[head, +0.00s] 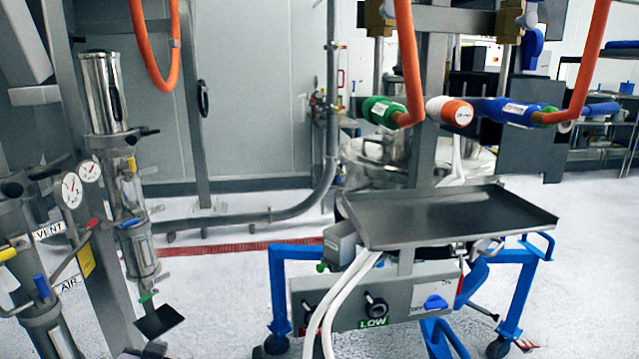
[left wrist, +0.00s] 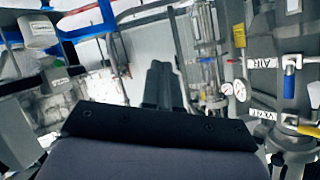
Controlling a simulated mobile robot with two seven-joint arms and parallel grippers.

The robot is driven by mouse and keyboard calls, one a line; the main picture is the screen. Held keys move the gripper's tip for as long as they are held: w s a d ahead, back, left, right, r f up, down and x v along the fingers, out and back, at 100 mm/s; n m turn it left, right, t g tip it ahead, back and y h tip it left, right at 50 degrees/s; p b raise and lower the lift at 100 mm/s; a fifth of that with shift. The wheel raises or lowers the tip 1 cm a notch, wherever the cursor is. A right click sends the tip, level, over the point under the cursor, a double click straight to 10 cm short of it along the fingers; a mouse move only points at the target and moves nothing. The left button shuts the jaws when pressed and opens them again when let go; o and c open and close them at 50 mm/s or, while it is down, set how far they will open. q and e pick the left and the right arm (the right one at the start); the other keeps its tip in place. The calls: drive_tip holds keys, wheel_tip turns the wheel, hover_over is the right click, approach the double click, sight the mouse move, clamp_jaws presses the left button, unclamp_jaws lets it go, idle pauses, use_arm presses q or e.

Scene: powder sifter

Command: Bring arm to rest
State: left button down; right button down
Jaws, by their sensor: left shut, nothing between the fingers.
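My left gripper (left wrist: 162,84) shows in the left wrist view as dark fingers held together, with nothing between them. The dark wrist body below fills the bottom of that view and hides what lies under it. The fingers appear apart from the pipework around them. In the head view a dark flat piece (head: 158,320) shows at the lower left; I cannot tell whether it is part of my gripper. My right gripper is in neither view.
A sifter stand with a grey tray (head: 450,217) and blue wheeled frame (head: 280,290) stands centre right. Pipework with gauges (head: 72,190) and valves stands at left. Orange hoses (head: 409,60) hang above. Pale floor (head: 215,290) lies clear between.

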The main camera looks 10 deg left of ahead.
use_arm(q)
drive_tip(key=s+d+f+m+h, duration=0.1)
drive_tip(key=s+d+f+h, duration=0.2)
drive_tip(key=s+d+f, duration=0.5)
drive_tip(key=s+d+f+m+g+h, duration=0.1)
drive_tip(key=s+d+f+h, duration=0.3)
drive_tip(key=s+d+f, duration=0.4)
drive_tip(key=s, duration=0.4)
drive_tip(key=shift+g+h, duration=0.3)
drive_tip(key=shift+s+a, duration=0.1)
drive_tip(key=shift+a, duration=0.05)
